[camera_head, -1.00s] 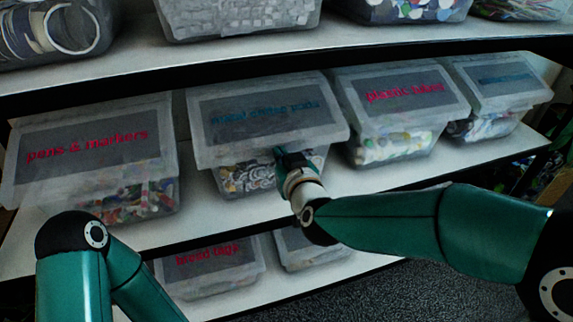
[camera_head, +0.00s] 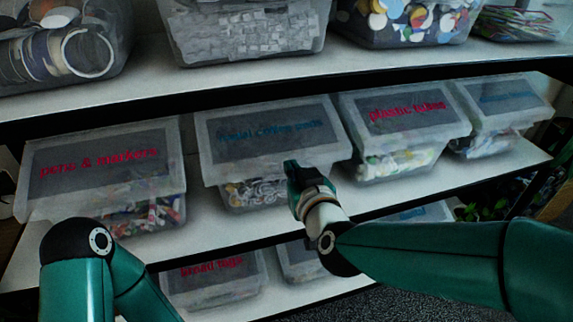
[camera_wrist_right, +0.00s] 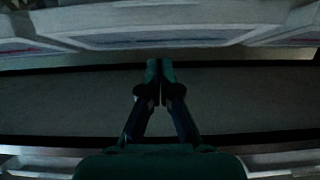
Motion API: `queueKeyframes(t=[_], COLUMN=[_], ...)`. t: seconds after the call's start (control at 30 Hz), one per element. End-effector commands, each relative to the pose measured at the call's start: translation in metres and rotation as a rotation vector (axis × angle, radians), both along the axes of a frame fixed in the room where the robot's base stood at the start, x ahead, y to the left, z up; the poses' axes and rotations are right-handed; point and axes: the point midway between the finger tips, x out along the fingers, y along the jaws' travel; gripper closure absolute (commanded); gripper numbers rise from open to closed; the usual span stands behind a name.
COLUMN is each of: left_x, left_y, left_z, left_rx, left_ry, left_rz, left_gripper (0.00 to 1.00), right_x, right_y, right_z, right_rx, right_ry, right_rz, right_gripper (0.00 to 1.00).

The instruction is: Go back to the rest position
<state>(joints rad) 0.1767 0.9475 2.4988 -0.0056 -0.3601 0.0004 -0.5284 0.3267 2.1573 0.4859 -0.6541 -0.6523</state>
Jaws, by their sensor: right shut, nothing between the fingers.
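My right gripper (camera_head: 291,170) is in front of the lidded bin with blue lettering (camera_head: 268,125) on the middle shelf, near its front lower edge. In the right wrist view my right gripper (camera_wrist_right: 159,66) has its two fingertips together, with nothing between them. Behind it are the pale shelf board and the lower edges of bins. I cannot tell whether it touches the bin. My left arm shows as a bent elbow at the lower left of the head view. My left gripper is not in view.
The middle shelf (camera_head: 215,232) also holds the pens & markers bin (camera_head: 100,165), a bin with red lettering (camera_head: 405,112) and a blue-lettered bin (camera_head: 505,97). Open bins stand on the shelf above. A bread tags bin (camera_head: 212,268) sits below. The shelf's front strip is bare.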

Motion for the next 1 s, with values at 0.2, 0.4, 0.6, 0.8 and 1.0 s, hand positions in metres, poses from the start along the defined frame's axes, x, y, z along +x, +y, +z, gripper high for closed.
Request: queueKeyframes(t=[0.2,0.4,0.6,0.8,1.0], left_x=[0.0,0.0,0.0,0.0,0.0], left_y=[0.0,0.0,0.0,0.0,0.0], left_z=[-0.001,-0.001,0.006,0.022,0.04], left_rx=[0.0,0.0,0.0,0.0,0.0], left_ry=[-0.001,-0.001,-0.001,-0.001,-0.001], left_rz=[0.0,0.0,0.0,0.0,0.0], left_gripper=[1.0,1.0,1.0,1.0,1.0], right_x=[-0.035,-0.046,-0.034,-0.013,-0.047], right_y=[-0.011,-0.015,-0.036,-0.091,-0.144], right_z=[0.01,0.013,-0.001,-0.092,-0.231], right_rx=[0.001,0.0,-0.013,-0.092,-0.155], right_ry=[-0.004,-0.002,0.037,0.238,0.571], right_rz=[0.001,0.001,-0.047,-0.157,-0.183], right_gripper=[1.0,1.0,1.0,1.0,1.0])
